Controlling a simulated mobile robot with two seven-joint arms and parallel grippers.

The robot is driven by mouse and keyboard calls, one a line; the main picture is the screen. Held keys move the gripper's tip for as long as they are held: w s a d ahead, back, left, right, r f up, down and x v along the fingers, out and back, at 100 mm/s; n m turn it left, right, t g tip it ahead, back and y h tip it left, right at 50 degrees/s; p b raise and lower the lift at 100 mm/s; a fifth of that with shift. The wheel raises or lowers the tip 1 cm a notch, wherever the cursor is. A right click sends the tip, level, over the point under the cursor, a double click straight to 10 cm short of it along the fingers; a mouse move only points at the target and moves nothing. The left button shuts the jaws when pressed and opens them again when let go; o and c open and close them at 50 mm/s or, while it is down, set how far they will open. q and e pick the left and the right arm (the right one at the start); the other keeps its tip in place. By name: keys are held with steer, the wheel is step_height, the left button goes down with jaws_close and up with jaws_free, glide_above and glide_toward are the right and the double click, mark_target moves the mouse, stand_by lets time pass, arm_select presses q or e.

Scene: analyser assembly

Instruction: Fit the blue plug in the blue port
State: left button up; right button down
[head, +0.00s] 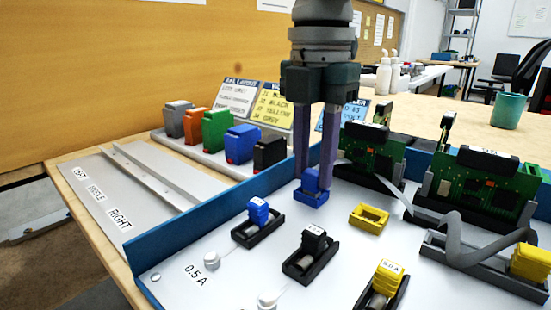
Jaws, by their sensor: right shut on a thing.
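My right gripper (315,188) comes down from the top centre, fingers pointing down. It is shut on the blue plug (317,178), a small block with a pale label on top. The plug is at the blue port (309,198), a blue socket on the white panel. The fingers partly hide both, and I cannot tell how deep the plug sits. My left gripper is not in view.
An empty yellow port (369,218) lies just right. Black holders with a blue fuse (258,211), a black fuse (313,238) and a yellow fuse (386,277) stand in front. Green circuit boards (480,185) stand behind right. A blue rim (205,220) edges the panel. Coloured modules (215,131) stand behind left.

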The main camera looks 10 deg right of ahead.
steer(key=c, duration=0.5)
jaws_free()
steer(key=shift+c, duration=0.2)
steer(key=shift+o, duration=0.3)
steer(key=shift+o, duration=1.3)
step_height(320, 180, up, 7)
steer(key=p, duration=0.7)
